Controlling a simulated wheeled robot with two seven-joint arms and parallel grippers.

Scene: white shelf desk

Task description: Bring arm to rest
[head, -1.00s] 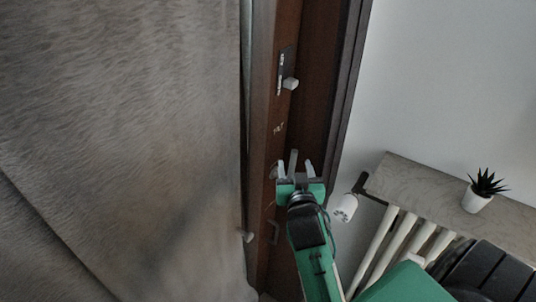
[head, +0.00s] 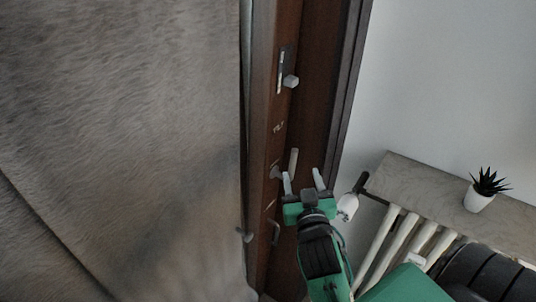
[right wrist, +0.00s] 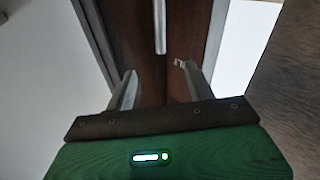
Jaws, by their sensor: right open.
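My right gripper (head: 303,182) is open and empty, its two pale fingers spread apart in front of the brown wooden door frame (head: 318,100). A pale upright handle (head: 293,160) on the wood stands just beyond the fingertips in the head view. In the right wrist view the open fingers (right wrist: 160,88) show with the handle (right wrist: 160,28) above and between them, apart from both. My green right forearm reaches up from the lower right in the head view. My left gripper is in neither view.
A radiator (head: 400,228) under a stone shelf (head: 410,180) stands to the right, with a potted plant (head: 480,195) on the shelf. A white valve knob (head: 347,206) is close to the right of my gripper. A grey textured panel (head: 120,130) fills the left.

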